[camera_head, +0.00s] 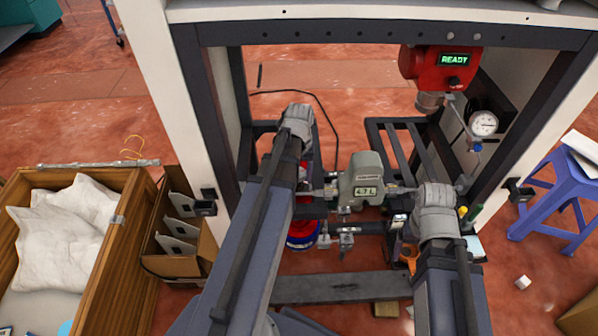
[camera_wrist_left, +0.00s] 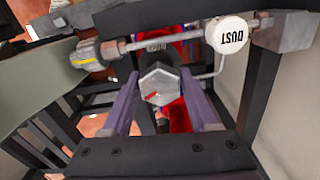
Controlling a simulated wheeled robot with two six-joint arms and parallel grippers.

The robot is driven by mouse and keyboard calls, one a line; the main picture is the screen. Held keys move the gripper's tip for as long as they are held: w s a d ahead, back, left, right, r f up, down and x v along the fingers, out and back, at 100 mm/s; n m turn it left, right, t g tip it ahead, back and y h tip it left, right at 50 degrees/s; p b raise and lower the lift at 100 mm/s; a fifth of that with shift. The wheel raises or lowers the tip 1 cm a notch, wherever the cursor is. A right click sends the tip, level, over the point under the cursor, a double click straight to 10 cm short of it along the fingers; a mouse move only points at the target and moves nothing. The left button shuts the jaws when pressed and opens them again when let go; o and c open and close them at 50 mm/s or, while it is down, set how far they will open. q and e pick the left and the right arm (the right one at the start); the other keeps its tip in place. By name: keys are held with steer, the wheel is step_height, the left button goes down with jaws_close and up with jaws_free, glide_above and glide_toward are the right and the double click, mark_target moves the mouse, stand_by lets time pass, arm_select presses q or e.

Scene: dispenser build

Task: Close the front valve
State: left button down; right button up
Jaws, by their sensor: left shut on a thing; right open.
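In the left wrist view my left gripper (camera_wrist_left: 160,84) has its two blue-grey fingers on either side of a grey hexagonal valve part (camera_wrist_left: 158,92) and is shut on it. The part has a small red mark on its face. I cannot tell from the marking whether it is the front valve. In the head view my left forearm hides most of this spot. My right wrist (camera_head: 437,205) hangs right of the grey meter; its fingers are hidden below it.
A grey meter (camera_head: 362,177) reading 4.7 L sits on the pipe between my arms. A white cap marked DUST (camera_wrist_left: 229,35) is close to my left fingers. A red unit (camera_head: 419,64) reads READY, with a gauge (camera_head: 483,123) below it. Dark frame posts (camera_head: 203,110) flank the opening.

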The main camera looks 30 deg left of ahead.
arm_select(q)
steer(key=shift+m, duration=1.2)
steer(key=m, duration=0.3)
steer(key=shift+m, duration=0.3)
steer(key=m, duration=0.3)
steer(key=shift+m, duration=1.9)
